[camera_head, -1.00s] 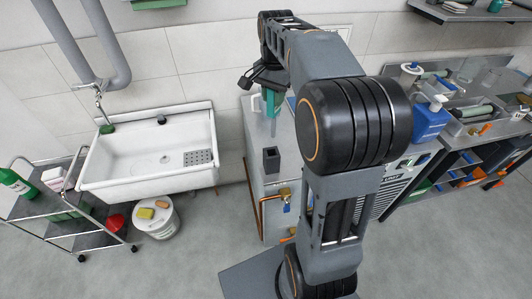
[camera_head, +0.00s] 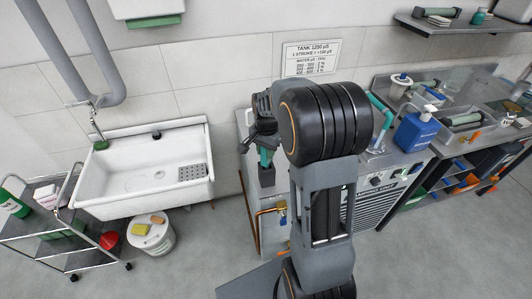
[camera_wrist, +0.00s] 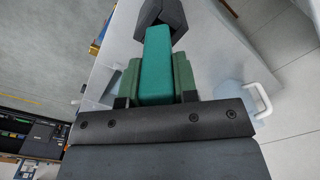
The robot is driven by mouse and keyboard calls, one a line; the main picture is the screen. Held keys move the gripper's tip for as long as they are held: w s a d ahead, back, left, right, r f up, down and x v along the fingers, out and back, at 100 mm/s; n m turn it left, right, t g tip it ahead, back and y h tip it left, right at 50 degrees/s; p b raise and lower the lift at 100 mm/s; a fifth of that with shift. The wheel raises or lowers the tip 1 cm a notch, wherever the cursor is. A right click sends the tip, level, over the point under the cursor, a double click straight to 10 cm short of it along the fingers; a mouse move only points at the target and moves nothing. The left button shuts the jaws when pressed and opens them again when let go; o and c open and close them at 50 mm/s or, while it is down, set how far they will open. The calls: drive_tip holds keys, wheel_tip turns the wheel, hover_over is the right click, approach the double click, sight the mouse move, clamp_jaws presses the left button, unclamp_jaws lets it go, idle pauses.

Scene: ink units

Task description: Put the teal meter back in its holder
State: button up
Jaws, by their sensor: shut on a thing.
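The teal meter (camera_head: 265,157) hangs below my gripper (camera_head: 262,142) at the left end of the steel unit. In the wrist view the meter (camera_wrist: 157,55) is clamped between the two green finger pads of my gripper (camera_wrist: 156,82). The holder (camera_head: 267,177) is a small dark grey upright box on the unit, directly below the meter. In the wrist view the holder (camera_wrist: 172,14) shows beyond the meter's far end. The meter's lower end is at the holder's top; I cannot tell whether it is inside. My arm hides part of the unit.
A white sink (camera_head: 145,170) is on the left, with a trolley (camera_head: 60,243) and a bucket (camera_head: 152,234) below. A blue bottle (camera_head: 416,131) stands on the counter to the right. A printed sign (camera_head: 311,57) is on the wall behind.

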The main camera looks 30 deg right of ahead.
drive_tip(key=shift+f, duration=0.75)
drive_tip(key=o, duration=1)
drive_tip(key=shift+f, duration=0.1)
drive_tip(key=shift+c, duration=0.2)
